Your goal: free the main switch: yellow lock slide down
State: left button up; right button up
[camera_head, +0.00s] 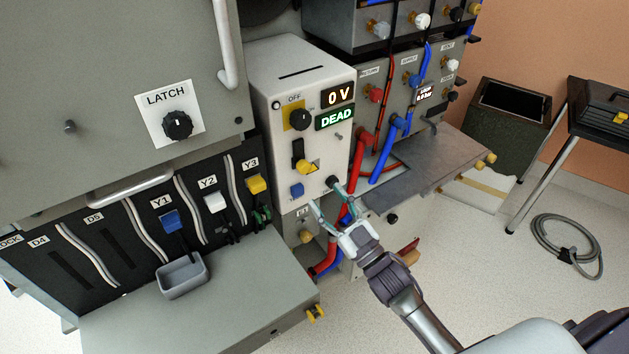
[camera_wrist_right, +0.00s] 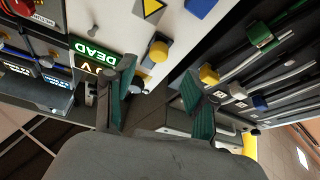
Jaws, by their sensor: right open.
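The yellow lock slide (camera_head: 303,167) is on the front of the white switch box (camera_head: 287,65), below the round black main switch (camera_head: 299,118) on its yellow plate, marked OFF. A yellow block that looks like the slide (camera_wrist_right: 160,49) also shows in the right wrist view. The slide's exact position along its track is hard to tell. My right gripper (camera_head: 326,197) is open and empty, below and in front of the slide, apart from it. In the wrist view the open fingers (camera_wrist_right: 156,78) stand either side of the yellow block, in the foreground. My left gripper is not in view.
The displays read 0 V (camera_head: 338,94) and DEAD (camera_head: 335,118). A blue button (camera_head: 297,190) is below the slide. Red hoses (camera_head: 357,165) and blue hoses (camera_head: 383,155) run close right of the box. A grey bin (camera_head: 184,277) sits left on the shelf (camera_head: 235,290).

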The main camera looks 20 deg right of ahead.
jog(key=shift+v, duration=1.8)
jog(key=shift+f, duration=0.1)
jog(key=s+d+f+m+g+h, duration=0.1)
jog(key=s+f+g+h, duration=0.15)
jog(key=f, duration=0.85)
jog(key=s+d+f+m+g+h, duration=0.1)
jog(key=s+f+g, duration=0.2)
jog(key=f, duration=0.8)
jog(key=s+d+f+m+g+h, duration=0.1)
jog(key=s+f+m+g+h, duration=0.15)
jog(key=f, duration=0.75)
jog(key=s+f+g, duration=0.4)
jog(key=s+f, duration=0.3)
jog(key=s, duration=0.4)
jog(key=s+f+g+h, duration=0.1)
jog(key=s+f+g, duration=0.3)
jog(key=s+f, duration=0.3)
jog(key=s+f+g, duration=0.4)
jog(key=s+f, duration=0.3)
jog(key=s, duration=0.7)
jog(key=shift+s+a+h, duration=0.2)
jog(key=shift+s+h, duration=0.1)
jog(key=shift+s, duration=0.1)
jog(key=shift+r, duration=0.1)
